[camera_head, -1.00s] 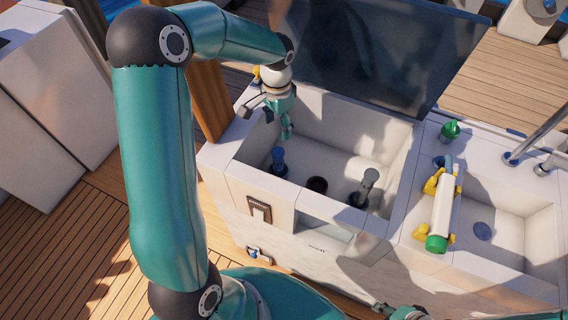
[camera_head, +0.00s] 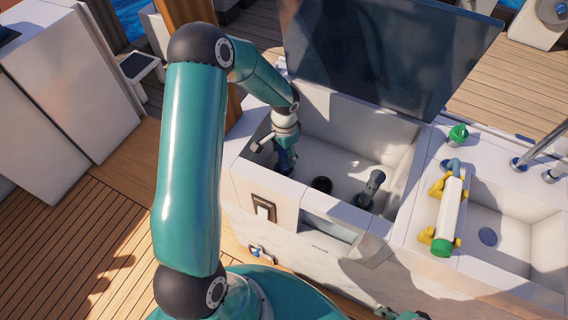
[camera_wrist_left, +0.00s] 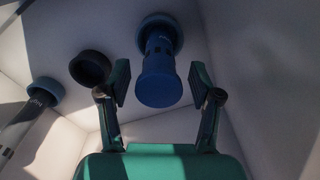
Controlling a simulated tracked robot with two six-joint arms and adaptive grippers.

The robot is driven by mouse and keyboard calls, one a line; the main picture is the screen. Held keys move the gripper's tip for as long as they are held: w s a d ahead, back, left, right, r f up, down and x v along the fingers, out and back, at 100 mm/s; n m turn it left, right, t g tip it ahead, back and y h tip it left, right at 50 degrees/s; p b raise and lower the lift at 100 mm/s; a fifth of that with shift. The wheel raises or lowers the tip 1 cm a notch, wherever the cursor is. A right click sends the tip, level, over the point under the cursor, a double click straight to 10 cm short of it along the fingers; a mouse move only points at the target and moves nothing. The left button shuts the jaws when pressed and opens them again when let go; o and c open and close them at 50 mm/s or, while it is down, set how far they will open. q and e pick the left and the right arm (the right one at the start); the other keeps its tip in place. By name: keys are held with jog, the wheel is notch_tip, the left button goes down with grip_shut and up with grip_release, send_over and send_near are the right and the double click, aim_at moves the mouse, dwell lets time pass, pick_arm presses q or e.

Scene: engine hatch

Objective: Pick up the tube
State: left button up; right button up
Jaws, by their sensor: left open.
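My left gripper (camera_head: 285,163) reaches down into the open hatch bin at its left end. In the left wrist view its two fingers stand apart on either side of a dark blue upright tube (camera_wrist_left: 158,80), with visible gaps. The tube rises from a round blue base on the bin floor; in the head view the gripper mostly hides it. A second, grey upright tube with a blue base (camera_head: 371,187) stands in the bin to the right. A white cylinder with a green end (camera_head: 447,215) lies in yellow holders on the right counter. Only a bit of my right gripper (camera_head: 398,314) shows at the bottom edge.
A short black ring (camera_head: 322,184) stands between the two upright tubes. The bin's white walls (camera_head: 410,165) close in around the gripper. The dark hatch lid (camera_head: 375,60) stands open behind. A sink, a tap (camera_head: 540,145) and a green knob (camera_head: 458,132) are to the right.

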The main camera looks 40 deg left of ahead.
pick_arm(q)
jog(key=shift+f, duration=1.55)
grip_shut()
